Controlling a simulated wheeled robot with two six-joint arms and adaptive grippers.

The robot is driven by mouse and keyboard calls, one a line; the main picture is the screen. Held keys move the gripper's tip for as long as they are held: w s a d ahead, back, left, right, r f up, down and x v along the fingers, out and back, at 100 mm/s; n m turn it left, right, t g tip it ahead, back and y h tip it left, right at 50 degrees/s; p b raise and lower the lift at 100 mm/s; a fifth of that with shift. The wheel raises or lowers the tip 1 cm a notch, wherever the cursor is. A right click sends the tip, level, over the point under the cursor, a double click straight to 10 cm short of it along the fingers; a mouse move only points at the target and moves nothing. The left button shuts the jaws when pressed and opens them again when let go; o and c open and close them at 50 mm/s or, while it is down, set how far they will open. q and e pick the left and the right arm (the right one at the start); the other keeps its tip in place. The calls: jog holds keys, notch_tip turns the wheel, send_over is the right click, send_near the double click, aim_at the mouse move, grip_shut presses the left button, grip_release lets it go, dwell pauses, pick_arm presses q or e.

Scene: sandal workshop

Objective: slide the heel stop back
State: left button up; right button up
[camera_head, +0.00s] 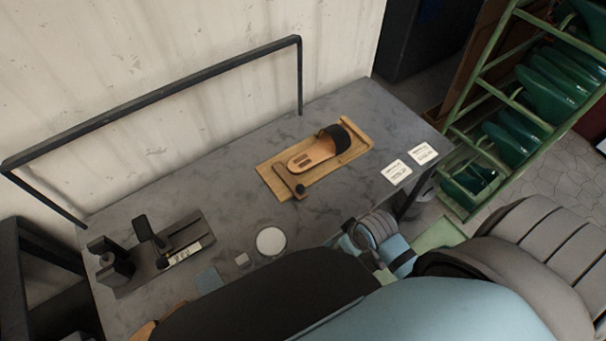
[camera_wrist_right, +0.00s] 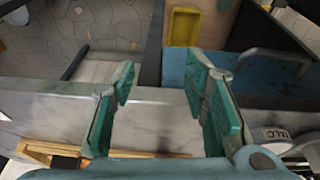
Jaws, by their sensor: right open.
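A sandal (camera_head: 312,153) with a tan sole and a dark strap lies on a wooden board (camera_head: 267,174) in the head view. The heel stop (camera_head: 288,183), a narrow wooden bar with a dark knob, lies across the board beside the sandal's heel end, at the left. Whether it touches the heel is too small to tell. My right gripper (camera_wrist_right: 162,90) is open and empty in the right wrist view, with part of a wooden piece at the lower left. My left gripper is not in view.
Two white labels (camera_head: 397,171) lie right of the board. A white disc (camera_head: 270,241) and a dark clamp-like tool (camera_head: 150,240) sit at the left front. A dark rail (camera_head: 160,93) runs along the back. A green rack (camera_head: 500,95) stands right.

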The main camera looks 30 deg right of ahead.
notch_tip(320, 180, up, 7)
jog(key=w+n+p, duration=0.1)
jog(key=w, duration=0.1)
jog(key=n+y, duration=0.4)
jog(key=n, duration=0.3)
send_near(302, 187)
jog(key=b+x, duration=0.2)
jog(key=x, duration=0.7)
jog(key=shift+b, duration=0.4)
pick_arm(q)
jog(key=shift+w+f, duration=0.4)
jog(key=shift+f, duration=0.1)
pick_arm(e)
jog(key=shift+r, duration=0.1)
grip_shut()
